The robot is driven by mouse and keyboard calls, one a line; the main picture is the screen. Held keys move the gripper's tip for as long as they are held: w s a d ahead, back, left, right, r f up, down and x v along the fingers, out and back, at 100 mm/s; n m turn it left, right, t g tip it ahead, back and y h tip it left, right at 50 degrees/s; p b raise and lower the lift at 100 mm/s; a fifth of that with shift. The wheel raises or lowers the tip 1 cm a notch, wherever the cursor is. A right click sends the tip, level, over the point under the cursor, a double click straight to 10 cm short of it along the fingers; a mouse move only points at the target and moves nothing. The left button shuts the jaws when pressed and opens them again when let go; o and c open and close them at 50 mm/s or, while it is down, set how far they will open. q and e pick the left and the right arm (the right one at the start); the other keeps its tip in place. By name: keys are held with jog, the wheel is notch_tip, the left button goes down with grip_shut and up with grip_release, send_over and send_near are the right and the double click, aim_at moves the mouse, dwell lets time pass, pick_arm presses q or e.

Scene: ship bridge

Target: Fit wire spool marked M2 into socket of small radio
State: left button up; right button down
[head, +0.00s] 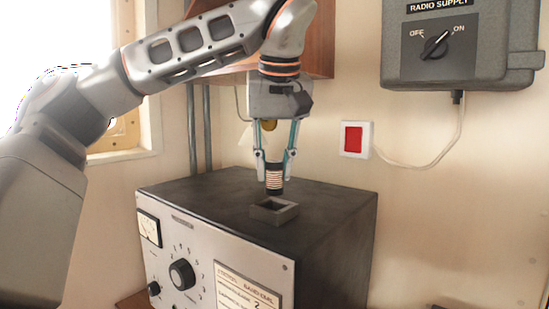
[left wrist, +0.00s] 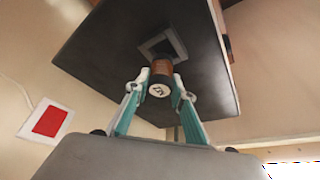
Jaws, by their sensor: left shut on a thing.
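My left gripper (head: 274,174) points down over the radio and is shut on the wire spool (head: 274,185), which is upright with copper-coloured windings and dark ends. In the left wrist view the spool (left wrist: 161,68) sits between the teal fingers (left wrist: 161,92), with a pale marked disc on its end; I cannot read the mark surely. The small radio (head: 330,205) has a dark top and a pale front. Its square raised socket (head: 287,214) is just in front of and below the spool. The socket frame also shows in the left wrist view (left wrist: 178,40). My right gripper is not in view.
A grey radio supply box (head: 462,50) with an OFF/ON switch hangs on the right wall, its cable trailing down. A red switch (head: 353,139) is on the wall behind the radio. A wooden cabinet (head: 322,45) hangs behind my arm. The radio top around the socket is clear.

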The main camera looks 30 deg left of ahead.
aim_at(275, 187)
pick_arm(q)
jog(key=shift+f, duration=0.7)
jog(key=shift+f, duration=1.5)
dwell(4.7)
jog(key=o, duration=1.2)
jog(key=v, duration=1.2)
jog(key=shift+r, duration=0.1)
